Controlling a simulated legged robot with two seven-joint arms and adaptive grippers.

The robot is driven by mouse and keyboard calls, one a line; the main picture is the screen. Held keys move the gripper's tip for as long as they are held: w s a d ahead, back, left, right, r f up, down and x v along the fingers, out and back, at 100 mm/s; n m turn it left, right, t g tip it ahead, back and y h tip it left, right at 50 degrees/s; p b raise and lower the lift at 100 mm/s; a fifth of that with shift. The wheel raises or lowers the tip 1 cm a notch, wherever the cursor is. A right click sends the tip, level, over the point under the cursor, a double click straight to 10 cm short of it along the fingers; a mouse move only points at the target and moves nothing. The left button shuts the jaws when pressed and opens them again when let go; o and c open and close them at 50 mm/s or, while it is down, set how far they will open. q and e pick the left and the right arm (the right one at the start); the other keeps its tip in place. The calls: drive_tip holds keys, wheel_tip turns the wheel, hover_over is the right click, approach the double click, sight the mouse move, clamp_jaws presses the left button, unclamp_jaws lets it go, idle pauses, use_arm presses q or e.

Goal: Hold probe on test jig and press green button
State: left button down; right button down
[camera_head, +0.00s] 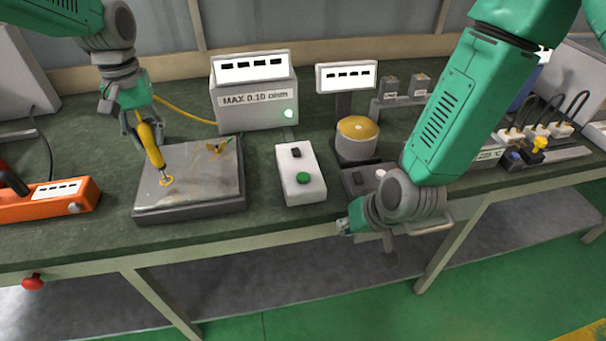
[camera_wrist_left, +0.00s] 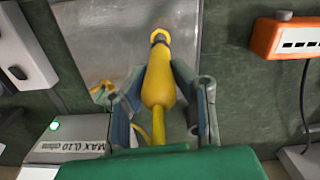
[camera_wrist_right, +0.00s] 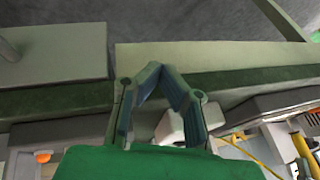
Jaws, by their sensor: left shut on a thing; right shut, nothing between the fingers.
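My left gripper (camera_head: 146,134) is shut on the yellow probe (camera_head: 151,146). The probe leans over the grey metal test jig (camera_head: 200,185), and its tip appears to meet the plate at a yellow ring mark; exact contact cannot be told. In the left wrist view the probe (camera_wrist_left: 159,80) lies between both fingers, pointing away. The green button (camera_head: 303,178) is on a white box (camera_head: 290,190) right of the jig, below a black switch. My right gripper (camera_head: 346,226) is shut and empty, in front of the table edge, right of and lower than the white box.
A meter marked MAX 0.10 ohm (camera_head: 252,113) stands behind the jig, its light glowing pale green. A second yellow clip (camera_head: 217,147) is at the jig's far corner. A cylinder with a yellow top (camera_head: 357,138) stands right of the box. An orange unit (camera_head: 50,200) is at left.

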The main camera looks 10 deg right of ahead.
drive_tip(key=t+y, duration=0.1)
drive_tip(key=t, duration=0.1)
approach(304, 176)
drive_tip(key=f, duration=0.1)
drive_tip(key=w+f, duration=0.1)
drive_tip(key=f, duration=0.1)
drive_tip(key=shift+w+a+m, duration=0.2)
drive_tip(key=shift+a+m, duration=0.1)
drive_tip(key=shift+a, duration=0.05)
drive_tip(key=w+a+r+y, duration=0.1)
drive_tip(key=w+a+r, duration=0.1)
drive_tip(key=w+r, duration=0.2)
wheel_tip(304, 176, up, 3)
drive_tip(key=shift+a+r+t, duration=0.2)
drive_tip(key=shift+r+t, duration=0.05)
drive_tip(key=shift+t, duration=0.15)
drive_tip(key=shift+f, duration=4.45)
drive_tip(key=shift+f, duration=0.15)
drive_tip(key=shift+f, duration=0.2)
